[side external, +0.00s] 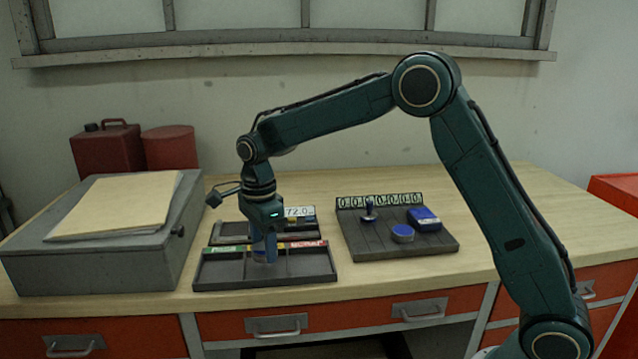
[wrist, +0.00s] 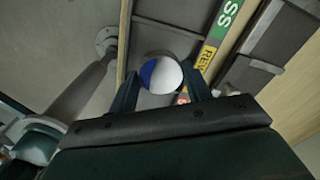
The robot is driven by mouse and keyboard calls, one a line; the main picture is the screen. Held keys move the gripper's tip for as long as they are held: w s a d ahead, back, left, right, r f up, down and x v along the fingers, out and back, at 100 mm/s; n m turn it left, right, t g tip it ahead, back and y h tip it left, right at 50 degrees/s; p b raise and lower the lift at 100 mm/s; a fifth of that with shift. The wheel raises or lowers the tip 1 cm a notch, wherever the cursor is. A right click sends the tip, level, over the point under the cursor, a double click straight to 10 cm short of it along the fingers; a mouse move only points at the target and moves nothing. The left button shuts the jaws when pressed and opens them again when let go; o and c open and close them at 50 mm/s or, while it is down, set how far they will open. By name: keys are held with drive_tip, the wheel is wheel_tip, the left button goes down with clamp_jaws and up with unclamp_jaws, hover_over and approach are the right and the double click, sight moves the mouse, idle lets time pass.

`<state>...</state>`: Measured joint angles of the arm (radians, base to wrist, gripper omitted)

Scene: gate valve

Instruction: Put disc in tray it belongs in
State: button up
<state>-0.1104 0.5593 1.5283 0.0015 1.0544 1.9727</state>
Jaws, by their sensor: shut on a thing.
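My gripper (side external: 264,250) points down over the middle part of a dark tray with three compartments (side external: 210,273). In the wrist view its two fingers (wrist: 160,76) are shut on a round disc (wrist: 165,76), which looks white with a blue left part. The disc is hard to make out in the side view. The tray's label strip has a green part (side external: 226,248) at left, a yellow part (wrist: 206,57) and a red part (side external: 305,244) at right. The fingers hide part of the yellow label. I cannot tell whether the disc touches the tray.
Behind the tray is a dark fixture with a display reading 72.0 (side external: 299,211). At right, a dark board (side external: 370,245) holds a blue round piece (side external: 402,233), a blue block (side external: 424,218) and a small upright piece (side external: 369,209). A grey box (side external: 90,270) stands left.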

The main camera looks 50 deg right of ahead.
sight(264, 255)
drive_tip(key=shift+f, duration=1.7)
drive_tip(key=shift+f, duration=0.1)
drive_tip(key=o, duration=1)
drive_tip(key=shift+c, duration=0.2)
wheel_tip(264, 255, up, 12)
